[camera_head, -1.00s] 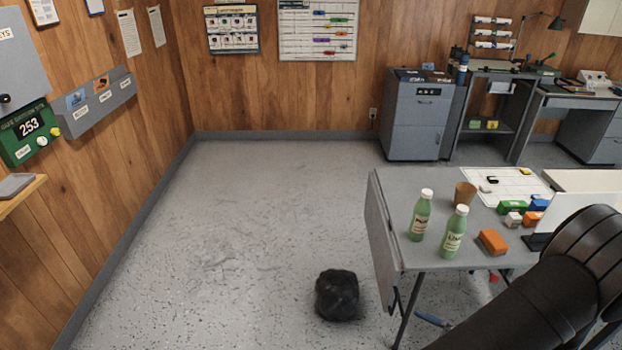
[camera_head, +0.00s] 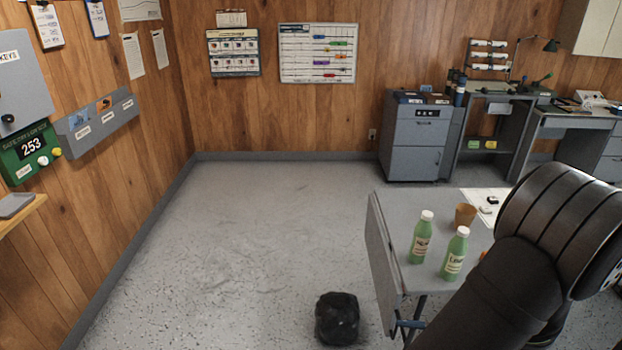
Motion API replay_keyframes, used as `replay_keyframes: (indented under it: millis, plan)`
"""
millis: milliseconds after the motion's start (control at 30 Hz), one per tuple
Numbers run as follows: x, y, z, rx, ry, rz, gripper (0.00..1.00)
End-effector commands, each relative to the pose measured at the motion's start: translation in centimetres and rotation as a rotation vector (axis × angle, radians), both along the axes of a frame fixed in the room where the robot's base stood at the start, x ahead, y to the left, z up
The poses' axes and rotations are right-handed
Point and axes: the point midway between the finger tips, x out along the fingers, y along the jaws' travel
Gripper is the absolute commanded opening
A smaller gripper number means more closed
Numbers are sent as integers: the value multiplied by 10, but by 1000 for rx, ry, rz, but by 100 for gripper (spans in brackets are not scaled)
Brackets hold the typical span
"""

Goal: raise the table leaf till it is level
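The table leaf (camera_head: 381,262) hangs down steeply along the left edge of the grey table (camera_head: 402,208). It is not level with the top. My black arm comes in from the right and crosses in front of the table, running down to the bottom edge of the picture. My gripper is not visible, so I cannot see whether it is open or touching the leaf. A small blue piece (camera_head: 410,323) shows by the table leg below the leaf; I cannot tell what it belongs to.
Two green bottles (camera_head: 421,238) (camera_head: 455,255) and a brown cup (camera_head: 465,215) stand on the tabletop near the leaf. A black bag (camera_head: 337,318) lies on the floor left of the table. The floor farther left is clear. A grey cabinet (camera_head: 415,140) stands behind.

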Motion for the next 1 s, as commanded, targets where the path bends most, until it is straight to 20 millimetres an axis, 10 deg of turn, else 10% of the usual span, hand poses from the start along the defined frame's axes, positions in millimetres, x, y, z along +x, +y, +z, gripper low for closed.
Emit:
replay_keyframes:
  millis: [167, 533, 1000]
  plan:
    - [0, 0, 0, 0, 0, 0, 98]
    - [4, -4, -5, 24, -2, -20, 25]
    - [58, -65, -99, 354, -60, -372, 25]
